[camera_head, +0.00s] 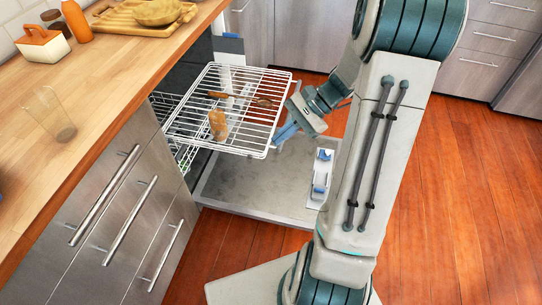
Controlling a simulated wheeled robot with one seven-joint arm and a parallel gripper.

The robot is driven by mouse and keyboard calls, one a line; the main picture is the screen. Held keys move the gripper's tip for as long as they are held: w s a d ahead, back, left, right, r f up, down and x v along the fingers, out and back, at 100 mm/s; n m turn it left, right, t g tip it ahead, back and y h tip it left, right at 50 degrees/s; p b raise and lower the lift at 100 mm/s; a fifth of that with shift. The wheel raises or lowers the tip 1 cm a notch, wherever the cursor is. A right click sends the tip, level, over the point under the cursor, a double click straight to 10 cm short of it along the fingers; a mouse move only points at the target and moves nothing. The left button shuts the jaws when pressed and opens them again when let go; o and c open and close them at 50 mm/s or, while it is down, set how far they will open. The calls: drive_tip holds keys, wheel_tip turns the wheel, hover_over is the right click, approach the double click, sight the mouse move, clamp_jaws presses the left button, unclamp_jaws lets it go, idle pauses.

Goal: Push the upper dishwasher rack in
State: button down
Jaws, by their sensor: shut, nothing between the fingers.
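The upper dishwasher rack (243,146) is a white wire rack, pulled out of the dishwasher over the lowered door. An amber cup-like item (218,124) and a few small brown items (219,95) are on it. My gripper (284,134) has blue fingers, shut and empty, at the rack's outer right edge near its front corner. I cannot tell whether the fingers touch the wire. The dishwasher door (245,183) is lowered flat below the rack.
The lower rack (183,156) shows partly beneath, at the dishwasher opening. A wooden counter (100,82) with a clear glass (50,115), an orange bottle (76,21) and a board (127,22) runs along the left. Steel drawers (110,235) stand nearer. Wooden floor (460,190) is clear at right.

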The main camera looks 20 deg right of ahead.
drive_tip(key=w+d+f+m+t+y+b, duration=0.2)
drive_tip(key=d+f+m+b, duration=0.1)
drive_tip(key=f, duration=0.3)
drive_tip(key=w+d+f+m+t+y+b, duration=0.1)
drive_tip(key=w+d+f+m+y+b, duration=0.15)
drive_tip(key=f, duration=0.45)
drive_tip(key=m+t+b, duration=0.6)
drive_tip(key=t, duration=0.1)
approach(266, 150)
drive_tip(key=shift+y, duration=0.25)
drive_tip(key=x, duration=0.1)
drive_tip(key=b+x, duration=0.1)
drive_tip(key=x, duration=0.1)
drive_tip(key=b+x, duration=0.1)
drive_tip(key=x, duration=0.1)
drive_tip(key=shift+w+a+f, duration=0.2)
drive_tip(key=shift+f, duration=0.15)
drive_tip(key=shift+w+a+r+b, duration=0.1)
drive_tip(key=shift+w+a+b, duration=0.25)
drive_tip(key=shift+a, duration=0.2)
drive_tip(key=shift+w+a, duration=0.1)
